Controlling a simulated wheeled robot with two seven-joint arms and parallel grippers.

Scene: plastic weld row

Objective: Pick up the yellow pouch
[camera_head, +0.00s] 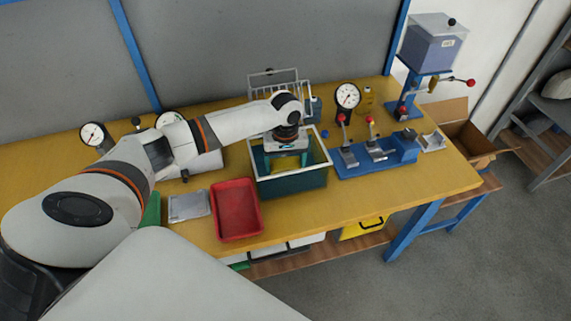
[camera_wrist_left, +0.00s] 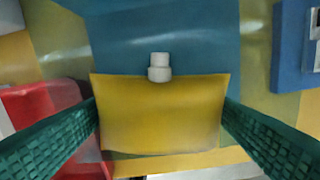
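The yellow pouch (camera_wrist_left: 160,115) with a white spout (camera_wrist_left: 159,67) fills the middle of the left wrist view. My left gripper (camera_wrist_left: 160,100) has its green fingers spread wide, one at each side edge of the pouch. I cannot tell whether they touch it. In the head view my left gripper (camera_head: 286,159) points down into the blue-green bin with a pale rim (camera_head: 292,187). The pouch is mostly hidden there by the gripper and bin wall. My right gripper is not in view.
A red tray (camera_head: 236,209) and a grey tray (camera_head: 189,205) lie left of the bin. A blue fixture with clamps (camera_head: 377,157) stands close on its right. A wire rack (camera_head: 280,85) and dial gauges (camera_head: 347,96) are behind. The table's front edge is near the bin.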

